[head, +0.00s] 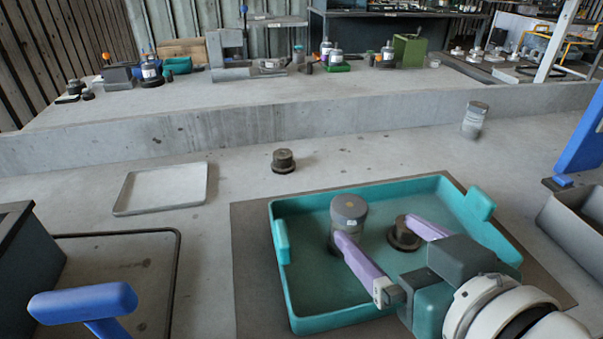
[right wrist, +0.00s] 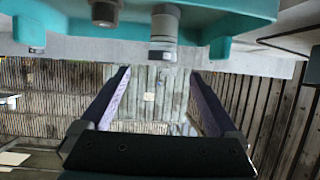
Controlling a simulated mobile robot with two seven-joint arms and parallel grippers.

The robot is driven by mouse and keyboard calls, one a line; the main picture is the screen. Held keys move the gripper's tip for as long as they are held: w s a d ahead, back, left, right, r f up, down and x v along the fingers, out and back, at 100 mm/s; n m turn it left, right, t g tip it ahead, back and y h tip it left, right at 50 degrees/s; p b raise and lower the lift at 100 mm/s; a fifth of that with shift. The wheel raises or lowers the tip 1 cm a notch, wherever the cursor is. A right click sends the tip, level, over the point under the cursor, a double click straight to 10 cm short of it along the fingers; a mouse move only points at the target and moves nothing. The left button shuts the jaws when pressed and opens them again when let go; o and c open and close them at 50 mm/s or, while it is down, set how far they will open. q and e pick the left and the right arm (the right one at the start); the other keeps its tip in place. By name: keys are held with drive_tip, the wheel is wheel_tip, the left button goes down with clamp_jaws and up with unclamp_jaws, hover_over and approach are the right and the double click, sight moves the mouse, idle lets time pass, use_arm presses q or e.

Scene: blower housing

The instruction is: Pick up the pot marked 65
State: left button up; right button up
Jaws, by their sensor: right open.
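A grey cylindrical pot (head: 349,208) with a small pale label stands in the teal tray (head: 300,300); its number is too small to read. The pot also shows in the right wrist view (right wrist: 165,24), beyond the fingertips and between their lines. My right gripper (head: 376,229) is open and empty over the tray, its lavender fingers spread apart. In the head view one finger overlaps the pot's lower front; I cannot tell if they touch. A brown stepped part (head: 402,238) stands in the tray to the pot's right, near the other finger. My left gripper is not in view.
Another grey pot (head: 475,118) stands on the bench at the right, its marking unreadable. A brown knob-like part (head: 284,161) and an empty pale tray (head: 160,190) sit behind and left. A raised concrete ledge (head: 300,122) crosses behind. A blue handle (head: 82,300) is at front left.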

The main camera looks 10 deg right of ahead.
sight(356, 221)
drive_tip(key=x, duration=0.3)
drive_tip(key=w+f, duration=0.1)
drive_tip(key=w+f+b, duration=0.1)
drive_tip(key=w, duration=0.1)
drive_tip(key=shift+w+a+f, duration=0.25)
drive_tip(key=shift+a, duration=0.15)
drive_tip(key=shift+w+f+b, duration=0.15)
drive_tip(key=shift+w+b, duration=0.15)
drive_tip(key=shift+w, duration=0.2)
clamp_jaws()
